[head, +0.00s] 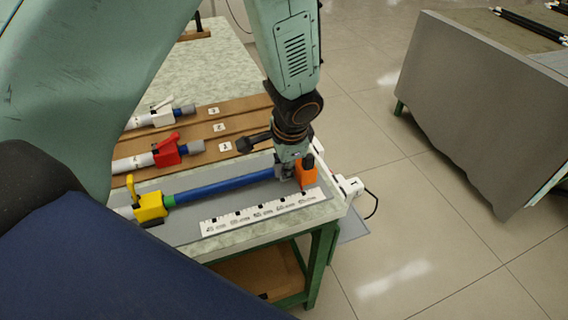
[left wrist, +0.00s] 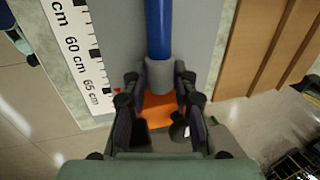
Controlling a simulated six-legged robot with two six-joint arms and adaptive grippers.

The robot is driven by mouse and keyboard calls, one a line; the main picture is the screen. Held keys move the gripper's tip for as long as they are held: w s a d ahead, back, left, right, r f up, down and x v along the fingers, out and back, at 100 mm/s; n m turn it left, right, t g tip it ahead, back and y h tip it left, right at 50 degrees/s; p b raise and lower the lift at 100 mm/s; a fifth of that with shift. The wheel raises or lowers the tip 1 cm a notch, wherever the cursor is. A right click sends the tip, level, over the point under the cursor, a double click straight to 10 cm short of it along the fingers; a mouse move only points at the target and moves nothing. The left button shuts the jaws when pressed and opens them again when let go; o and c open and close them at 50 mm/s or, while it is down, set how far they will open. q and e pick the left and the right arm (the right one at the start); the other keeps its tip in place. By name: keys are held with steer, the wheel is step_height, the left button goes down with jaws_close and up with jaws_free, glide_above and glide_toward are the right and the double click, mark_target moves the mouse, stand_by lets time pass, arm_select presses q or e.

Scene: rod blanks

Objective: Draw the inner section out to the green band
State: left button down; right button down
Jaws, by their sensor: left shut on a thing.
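A blue inner section (head: 222,186) runs out of a yellow clamp (head: 150,206), whose lever stands up. The green band (head: 169,201) shows just right of the clamp, between it and the blue length. A white outer tube (head: 123,212) shows left of the clamp, partly hidden by my arm. My left gripper (head: 283,173) is at the right end of the blue section. In the left wrist view the gripper (left wrist: 160,97) is shut on the grey end cap (left wrist: 160,76) of the blue section (left wrist: 159,28). My right gripper is out of view.
An orange block (head: 307,174) stands beside my gripper near the table's right end. A white ruler (head: 262,212) lies along the front. Tubes with a red clamp (head: 168,151) and a white clamp (head: 162,116) lie behind.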

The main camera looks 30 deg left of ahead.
arm_select(q)
steer(key=c, duration=1)
jaws_free()
steer(key=shift+s+a, duration=0.15)
steer(key=shift+c, duration=0.2)
steer(key=shift+r, duration=0.1)
steer(key=v, duration=1.2)
